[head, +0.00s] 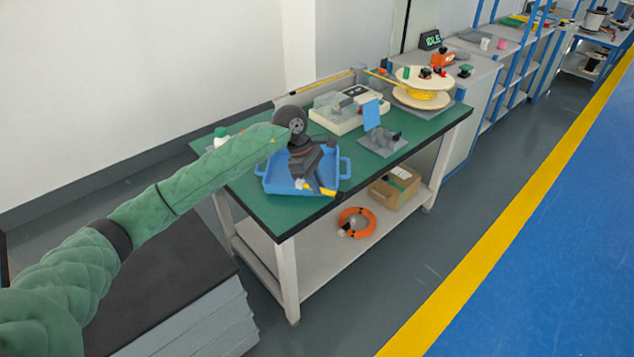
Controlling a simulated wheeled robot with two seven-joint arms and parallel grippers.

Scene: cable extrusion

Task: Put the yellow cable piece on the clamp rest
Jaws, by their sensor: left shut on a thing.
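The yellow cable piece (329,192) is a short yellow bit at the tip of my left gripper (321,187). The gripper is shut on it over the front right part of the blue tray (275,187). The fingers are small in the picture, and how far the piece is above the tray cannot be told. The grey clamp rest (383,141) stands on the green table to the right of the tray and farther back, apart from the gripper. My right gripper is not in view.
Behind the clamp rest are a blue upright panel (372,114), a pale machine (338,112) and a spool of yellow cable (424,96). The green table top (352,172) is bare between tray and clamp rest. A cardboard box (396,187) and an orange coil (357,222) lie on the lower shelf.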

